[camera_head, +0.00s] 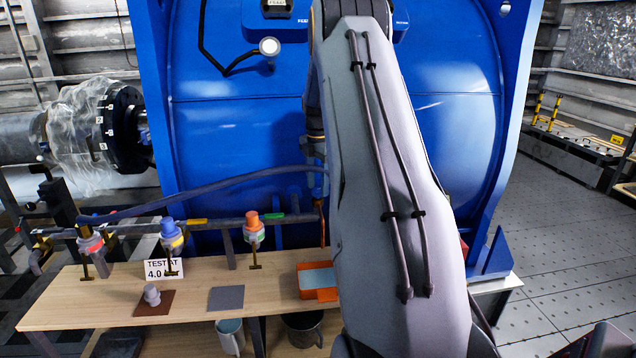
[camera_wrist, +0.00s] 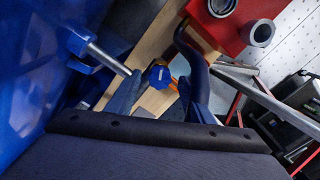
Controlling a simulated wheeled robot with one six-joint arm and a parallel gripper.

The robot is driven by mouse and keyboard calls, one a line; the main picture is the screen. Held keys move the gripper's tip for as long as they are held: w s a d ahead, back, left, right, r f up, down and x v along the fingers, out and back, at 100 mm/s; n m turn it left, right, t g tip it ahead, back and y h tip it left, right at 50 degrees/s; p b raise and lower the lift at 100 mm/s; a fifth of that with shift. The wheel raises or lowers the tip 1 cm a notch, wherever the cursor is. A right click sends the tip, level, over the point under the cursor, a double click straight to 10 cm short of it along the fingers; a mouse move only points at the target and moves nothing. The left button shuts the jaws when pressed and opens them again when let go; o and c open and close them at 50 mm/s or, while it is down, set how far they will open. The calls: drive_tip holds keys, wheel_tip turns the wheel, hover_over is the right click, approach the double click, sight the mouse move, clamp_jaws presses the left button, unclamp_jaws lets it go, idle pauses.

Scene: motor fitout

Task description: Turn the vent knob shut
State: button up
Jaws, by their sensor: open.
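A blue knob (camera_wrist: 160,76) with a white mark, likely the vent knob, shows in the wrist view. It lies between the blue fingers of my gripper (camera_wrist: 160,88) as seen from the wrist. The gripper is open, with a gap on both sides of the knob. I cannot tell how deep the knob sits between the fingers. In the head view my grey arm covers the middle and hides the gripper and this knob.
The wooden bench (camera_head: 80,305) carries an orange tray (camera_head: 318,294) and a test sign (camera_head: 158,268). Valves with red, blue and orange caps (camera_head: 252,219) stand along the pipe. A large blue housing (camera_head: 235,120) is behind. A metal rod (camera_wrist: 108,58) and dark curved hose (camera_wrist: 192,50) flank the knob.

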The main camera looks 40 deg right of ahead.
drive_tip(key=shift+f, duration=0.35)
drive_tip(key=c, duration=1.1)
drive_tip(key=shift+o, duration=0.3)
